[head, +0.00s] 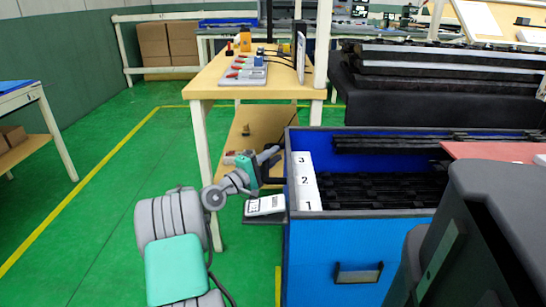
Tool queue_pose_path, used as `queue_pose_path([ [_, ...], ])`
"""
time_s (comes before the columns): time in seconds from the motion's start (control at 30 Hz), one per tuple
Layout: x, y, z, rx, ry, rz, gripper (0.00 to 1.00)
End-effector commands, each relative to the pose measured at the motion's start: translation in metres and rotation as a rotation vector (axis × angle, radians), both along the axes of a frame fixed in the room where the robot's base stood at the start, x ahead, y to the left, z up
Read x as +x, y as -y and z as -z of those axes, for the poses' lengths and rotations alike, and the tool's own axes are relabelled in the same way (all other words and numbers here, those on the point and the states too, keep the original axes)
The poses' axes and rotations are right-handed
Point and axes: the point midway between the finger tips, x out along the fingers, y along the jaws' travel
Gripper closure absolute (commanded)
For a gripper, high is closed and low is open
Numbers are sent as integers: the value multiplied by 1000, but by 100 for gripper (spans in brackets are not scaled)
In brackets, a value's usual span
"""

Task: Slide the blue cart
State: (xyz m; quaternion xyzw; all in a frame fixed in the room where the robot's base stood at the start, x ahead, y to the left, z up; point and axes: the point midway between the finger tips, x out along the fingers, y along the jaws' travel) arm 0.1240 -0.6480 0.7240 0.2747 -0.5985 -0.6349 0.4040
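The blue cart (320,245) stands at the lower right in the head view. It is a blue open-topped box with a grey rim and a dark handle (358,273) on its near face. My gripper (273,165) is at the cart's left side, near its far left corner and about rim height. Its dark fingers are small and partly overlapped, so I cannot tell if they are open, shut or touching the rim. The cart's right part is hidden behind a dark grey body at the lower right.
Long black trim parts (375,188) lie in the cart beside white dividers numbered 1, 2 and 3 (304,182). A white device (265,205) sits on a small side shelf. A wooden workbench (225,90) stands behind. Green floor (90,235) is free at left.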

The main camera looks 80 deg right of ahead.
Motion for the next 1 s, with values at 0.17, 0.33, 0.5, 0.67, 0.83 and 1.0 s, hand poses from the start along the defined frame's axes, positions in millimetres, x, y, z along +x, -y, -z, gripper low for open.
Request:
queue_pose_path([
  [0.17, 0, 0, 0, 1, 1, 0, 98],
  [0.33, 0, 0, 1, 1, 0, -1, 100],
  [0.5, 0, 0, 1, 1, 0, -1, 100],
  [0.67, 1, 0, 1, 1, 0, -1, 100],
  [0.83, 1, 0, 1, 2, 0, -1, 100],
  [1.0, 1, 0, 1, 2, 0, -1, 100],
])
